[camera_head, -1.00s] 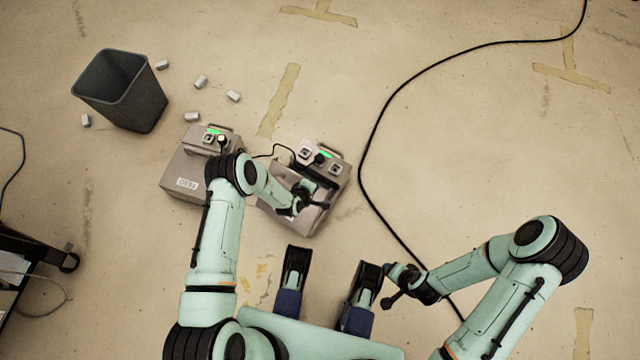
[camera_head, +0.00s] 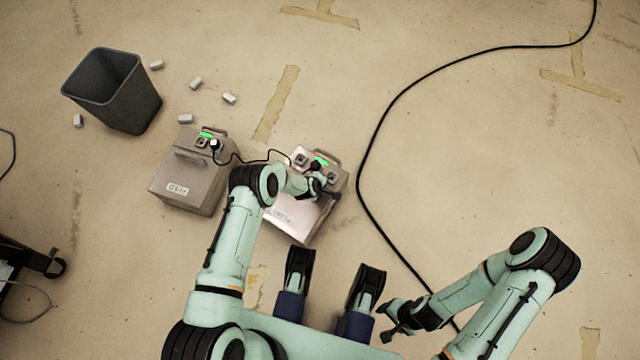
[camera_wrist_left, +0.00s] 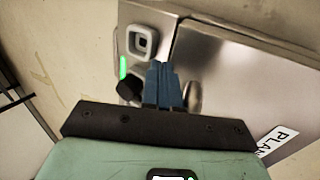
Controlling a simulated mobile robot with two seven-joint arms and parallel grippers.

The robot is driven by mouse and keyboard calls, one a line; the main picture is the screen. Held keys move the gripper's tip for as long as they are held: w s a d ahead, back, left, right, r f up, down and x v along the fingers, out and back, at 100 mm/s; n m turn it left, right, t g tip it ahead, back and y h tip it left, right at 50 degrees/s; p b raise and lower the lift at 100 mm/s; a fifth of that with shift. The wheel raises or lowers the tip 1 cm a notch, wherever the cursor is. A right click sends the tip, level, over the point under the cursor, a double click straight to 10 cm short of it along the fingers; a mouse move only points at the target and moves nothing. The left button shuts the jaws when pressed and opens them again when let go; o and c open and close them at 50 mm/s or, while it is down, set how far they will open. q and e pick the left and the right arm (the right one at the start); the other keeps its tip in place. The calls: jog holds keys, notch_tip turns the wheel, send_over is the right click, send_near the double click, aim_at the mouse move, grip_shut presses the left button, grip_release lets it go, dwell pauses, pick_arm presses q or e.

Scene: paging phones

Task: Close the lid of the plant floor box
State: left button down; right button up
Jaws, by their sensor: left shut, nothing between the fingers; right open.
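The plant floor box (camera_head: 315,222) is the right-hand metal box, with a green light and a label starting "PLA" in the left wrist view (camera_wrist_left: 275,138). Its lid (camera_wrist_left: 235,75) shows as a bright flat panel lying across the body; a thin seam runs beside the control strip. I cannot tell if it is fully latched. My left gripper (camera_head: 330,192) is over the box near the border of lid and strip. Its blue fingers (camera_wrist_left: 165,72) are together and empty, beside a round knob. My right gripper (camera_head: 388,322) is open and empty, low at the right.
A second box (camera_head: 185,195), labelled, stands left, with a cable running between the boxes. A dark bin (camera_head: 135,105) and several small pale blocks (camera_head: 195,83) lie beyond it. A long black cable (camera_head: 365,150) crosses the floor right of the boxes. A dark cart edge (camera_head: 35,262) is at left.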

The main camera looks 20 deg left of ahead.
pick_arm(q)
jog(key=shift+x, duration=1.4)
pick_arm(e)
jog(key=shift+w+d, duration=0.1)
jog(key=shift+w, duration=0.25)
